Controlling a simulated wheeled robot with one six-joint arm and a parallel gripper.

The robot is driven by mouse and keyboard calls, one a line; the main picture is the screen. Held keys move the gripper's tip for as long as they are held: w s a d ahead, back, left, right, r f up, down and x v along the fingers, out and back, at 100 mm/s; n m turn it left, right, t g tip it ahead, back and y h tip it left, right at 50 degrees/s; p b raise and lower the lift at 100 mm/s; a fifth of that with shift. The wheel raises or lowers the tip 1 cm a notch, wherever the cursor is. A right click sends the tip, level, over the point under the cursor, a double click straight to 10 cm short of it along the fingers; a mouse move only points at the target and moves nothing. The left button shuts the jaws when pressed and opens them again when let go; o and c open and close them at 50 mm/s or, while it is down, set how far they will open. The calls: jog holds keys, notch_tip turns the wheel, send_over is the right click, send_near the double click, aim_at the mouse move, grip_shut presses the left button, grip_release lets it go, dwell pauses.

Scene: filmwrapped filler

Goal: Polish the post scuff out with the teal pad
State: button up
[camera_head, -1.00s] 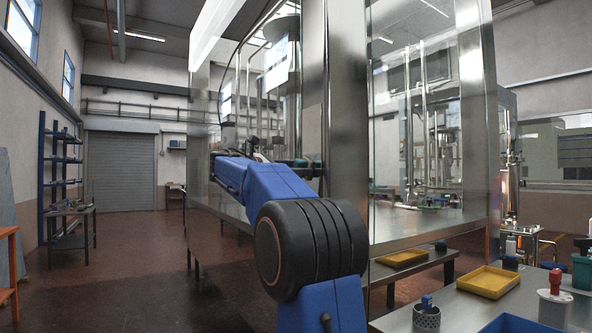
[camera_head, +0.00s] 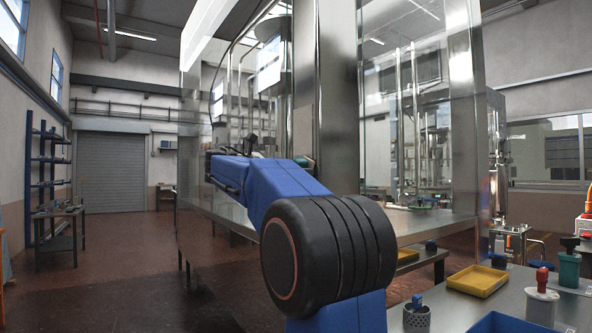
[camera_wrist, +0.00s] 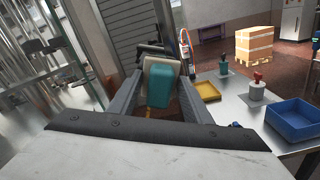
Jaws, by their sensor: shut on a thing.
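My gripper (camera_wrist: 158,74) is shut on the teal pad (camera_wrist: 160,86), a teal block with a pale part behind it, in the middle of the wrist view. In the head view a small bit of the teal pad (camera_head: 304,162) shows beside the steel post, just past my blue arm; the arm hides the rest of the gripper. The steel post (camera_head: 325,90) is an upright, shiny corner column of the glazed enclosure. I cannot make out the scuff on it, nor whether the pad touches the post.
A steel bench at right bears a yellow tray (camera_head: 477,280), a blue bin (camera_head: 505,325), a perforated cup (camera_head: 416,317), a red-topped container (camera_head: 541,300) and a teal container (camera_head: 568,268). Glass panels (camera_head: 400,130) flank the post. Open floor (camera_head: 120,255) lies at left.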

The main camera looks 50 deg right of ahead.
jog(key=shift+d, duration=0.1)
jog(key=w+d, duration=0.1)
jog(key=w, duration=0.5)
jog(key=shift+w+d, duration=0.35)
jog(key=shift+w, duration=0.05)
dwell(0.5)
jog(key=shift+a, duration=0.1)
jog(key=shift+v, duration=2.85)
jog(key=shift+v, duration=1.5)
jog(key=shift+f, duration=0.1)
